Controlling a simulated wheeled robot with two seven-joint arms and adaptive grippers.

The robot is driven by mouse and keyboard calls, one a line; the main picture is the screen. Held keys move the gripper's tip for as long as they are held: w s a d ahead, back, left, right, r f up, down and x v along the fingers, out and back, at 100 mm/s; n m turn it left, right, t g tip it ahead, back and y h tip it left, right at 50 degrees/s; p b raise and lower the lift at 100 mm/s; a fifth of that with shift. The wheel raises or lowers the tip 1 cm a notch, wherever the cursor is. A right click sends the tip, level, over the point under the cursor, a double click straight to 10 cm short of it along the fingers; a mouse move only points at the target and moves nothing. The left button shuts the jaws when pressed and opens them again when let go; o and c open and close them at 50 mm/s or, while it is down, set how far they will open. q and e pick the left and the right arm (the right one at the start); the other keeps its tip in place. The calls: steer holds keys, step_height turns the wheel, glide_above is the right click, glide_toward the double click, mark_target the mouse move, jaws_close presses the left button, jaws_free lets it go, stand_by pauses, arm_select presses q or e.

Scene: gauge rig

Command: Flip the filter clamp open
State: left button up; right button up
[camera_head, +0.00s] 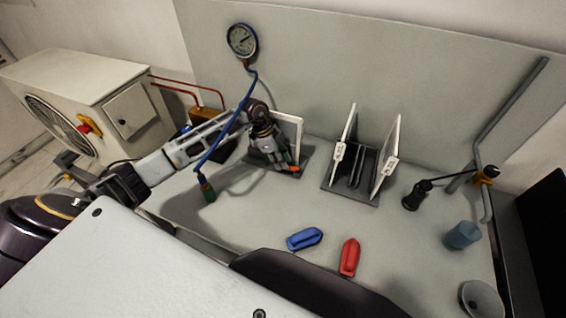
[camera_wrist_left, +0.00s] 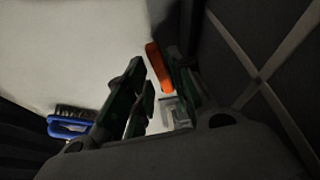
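The filter clamp shows as an orange piece (camera_head: 294,169) at the lower front of a white-framed panel (camera_head: 291,128) standing near the back wall. In the left wrist view the orange piece (camera_wrist_left: 158,67) lies just past the fingertips, close to the right finger. I cannot tell whether they touch. My left gripper (camera_head: 281,163) points down in front of the panel and hides part of it. In the wrist view its fingers (camera_wrist_left: 160,82) are apart with nothing clearly between them. My right gripper is not in view.
A blue hose hangs from a gauge (camera_head: 242,40) across my left arm. A rack with two white-framed panels (camera_head: 349,188) stands to the right. A blue piece (camera_head: 304,238) and a red piece (camera_head: 349,257) lie in front. A blue cup (camera_head: 463,235) stands far right.

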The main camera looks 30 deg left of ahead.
arm_select(q)
steer(key=shift+x, duration=0.75)
jaws_close()
